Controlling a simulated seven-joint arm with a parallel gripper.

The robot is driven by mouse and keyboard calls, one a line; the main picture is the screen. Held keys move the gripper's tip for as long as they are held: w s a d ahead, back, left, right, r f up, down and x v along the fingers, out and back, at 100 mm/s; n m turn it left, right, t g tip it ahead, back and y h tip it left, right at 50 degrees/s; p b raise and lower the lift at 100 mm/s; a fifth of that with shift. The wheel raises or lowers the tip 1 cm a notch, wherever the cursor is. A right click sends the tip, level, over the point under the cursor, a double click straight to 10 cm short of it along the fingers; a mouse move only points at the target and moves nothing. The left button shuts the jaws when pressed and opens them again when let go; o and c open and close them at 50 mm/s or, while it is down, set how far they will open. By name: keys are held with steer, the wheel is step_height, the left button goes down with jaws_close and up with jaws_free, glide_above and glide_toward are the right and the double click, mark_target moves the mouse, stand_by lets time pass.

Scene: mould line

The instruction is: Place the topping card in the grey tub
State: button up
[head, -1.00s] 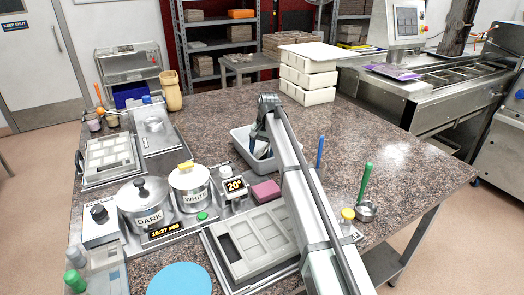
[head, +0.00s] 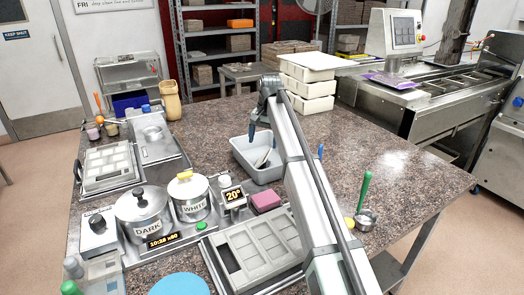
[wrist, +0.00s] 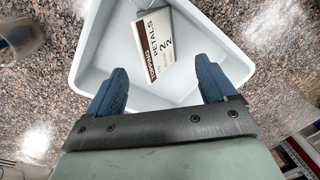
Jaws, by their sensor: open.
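The topping card (wrist: 161,46) is white with a dark strip and reads "PETALS 2/2". It is inside the grey tub (wrist: 88,62), tilted toward the tub's far side in the wrist view. In the head view the card (head: 262,158) shows as a pale slanted shape in the tub (head: 240,149), partly hidden by my arm. My gripper (wrist: 160,80) is open, its blue fingers apart with nothing between them. It hangs above the tub, clear of the card; in the head view my gripper (head: 260,131) is partly hidden by my arm.
White stacked boxes (head: 308,82) stand behind the tub. A pink block (head: 265,201) and a grey mould tray (head: 262,245) are in front. Dark and white pots (head: 143,210) stand at left. A green-handled tool in a metal cup (head: 367,217) is at right.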

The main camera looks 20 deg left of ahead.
mark_target(265, 157)
steer(key=shift+d+r, duration=0.2)
steer(key=shift+r, duration=1.7)
steer(key=shift+w, duration=0.1)
